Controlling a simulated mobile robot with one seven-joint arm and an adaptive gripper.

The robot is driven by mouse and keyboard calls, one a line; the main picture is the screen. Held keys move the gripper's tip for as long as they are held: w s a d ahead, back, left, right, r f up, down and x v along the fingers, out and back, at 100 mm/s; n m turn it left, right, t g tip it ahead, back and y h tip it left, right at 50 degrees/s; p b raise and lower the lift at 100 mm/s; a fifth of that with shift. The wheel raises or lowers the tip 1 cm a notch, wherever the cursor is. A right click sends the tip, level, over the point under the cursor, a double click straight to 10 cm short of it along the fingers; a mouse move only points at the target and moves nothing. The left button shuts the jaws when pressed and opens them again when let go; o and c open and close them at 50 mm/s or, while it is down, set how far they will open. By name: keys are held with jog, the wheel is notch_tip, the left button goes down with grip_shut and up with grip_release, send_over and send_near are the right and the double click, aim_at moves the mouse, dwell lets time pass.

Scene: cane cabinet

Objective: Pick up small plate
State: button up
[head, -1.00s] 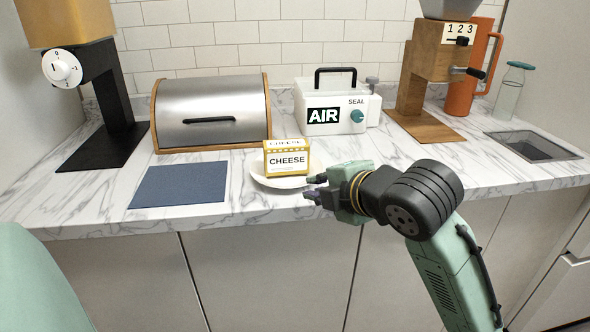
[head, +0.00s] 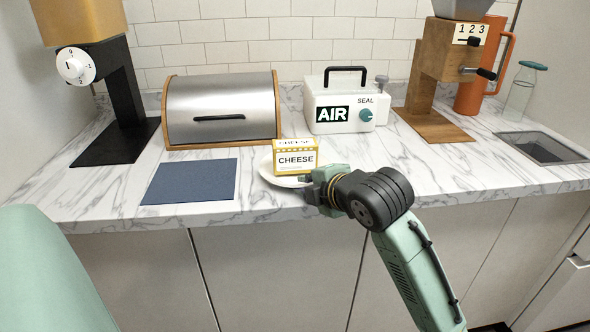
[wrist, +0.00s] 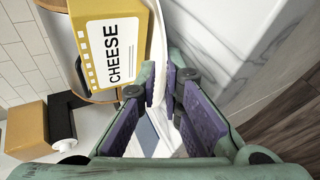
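The small white plate (head: 268,174) lies near the counter's front edge, with a yellow and white cheese box (head: 296,158) on it. My gripper (head: 308,187) is at the plate's right front rim, beside the box. In the wrist view the plate's rim (wrist: 158,55) runs between the tips of my gripper (wrist: 160,88). The purple-padded fingers stand apart, one on each side of the rim. I cannot tell whether a pad touches it. In the head view my gripper hides the plate's right part.
A blue mat (head: 190,181) lies left of the plate. A bread box (head: 222,108), a white sealer marked AIR (head: 345,110) and a wooden grinder (head: 432,85) stand behind. A sink (head: 541,147) is at right. The counter right of the plate is clear.

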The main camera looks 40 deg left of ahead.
grip_shut()
jog(key=shift+r, duration=0.2)
dwell(0.3)
jog(key=shift+r+b, duration=0.4)
jog(key=shift+r, duration=1.25)
jog(key=s+d+r+b, duration=0.1)
jog(key=s+d+b, duration=0.5)
jog(key=s+d, duration=0.4)
jog(key=shift+s+r, duration=0.25)
jog(key=shift+s, duration=1.05)
